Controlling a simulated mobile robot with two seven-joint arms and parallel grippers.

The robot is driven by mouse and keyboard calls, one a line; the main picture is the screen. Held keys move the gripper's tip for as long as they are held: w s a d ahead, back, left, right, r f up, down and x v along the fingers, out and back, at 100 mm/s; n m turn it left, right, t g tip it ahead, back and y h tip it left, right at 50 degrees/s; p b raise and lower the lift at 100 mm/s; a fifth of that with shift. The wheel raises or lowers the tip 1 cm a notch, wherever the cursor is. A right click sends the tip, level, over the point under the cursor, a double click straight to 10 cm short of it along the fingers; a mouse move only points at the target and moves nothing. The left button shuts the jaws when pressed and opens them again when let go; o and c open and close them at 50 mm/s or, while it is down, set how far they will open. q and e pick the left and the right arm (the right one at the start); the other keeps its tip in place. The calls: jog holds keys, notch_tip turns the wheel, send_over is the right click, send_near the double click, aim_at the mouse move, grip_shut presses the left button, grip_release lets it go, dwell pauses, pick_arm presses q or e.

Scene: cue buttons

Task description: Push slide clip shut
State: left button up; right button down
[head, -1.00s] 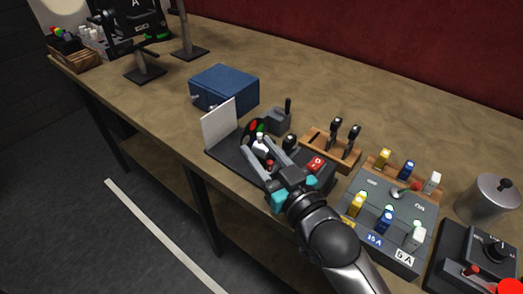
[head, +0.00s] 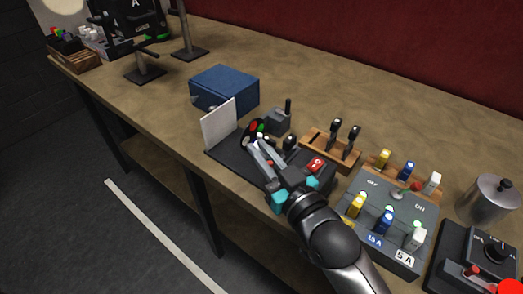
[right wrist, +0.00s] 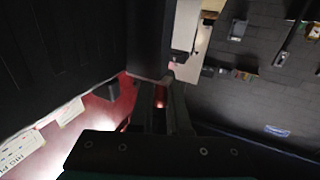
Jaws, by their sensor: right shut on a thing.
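My right gripper (head: 259,143) is shut over a dark station (head: 228,153) with an upright white panel (head: 219,125). Its fingertips meet at a small white-topped piece (head: 259,135), just in front of a round black disc (head: 249,130) with red and green spots. The fingers hide most of this piece. I cannot tell for sure which part is the slide clip. In the right wrist view, the dark fingers (right wrist: 160,112) are close together, with a small reddish glow between them. My left gripper is out of view.
A blue box (head: 224,88) stands behind the station. A wooden rack (head: 330,150) with black-handled pieces and a grey switch panel (head: 400,205) with coloured levers lie to the right. A metal pot (head: 488,200) stands at far right.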

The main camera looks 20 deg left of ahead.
jog(key=shift+w, duration=0.1)
dwell(0.7)
jog(key=shift+w+d+p, duration=0.35)
jog(key=shift+w+p, duration=0.2)
jog(key=shift+w, duration=0.2)
jog(key=c, duration=0.9)
grip_release()
jog(key=shift+o, duration=0.2)
jog(key=shift+f, duration=0.1)
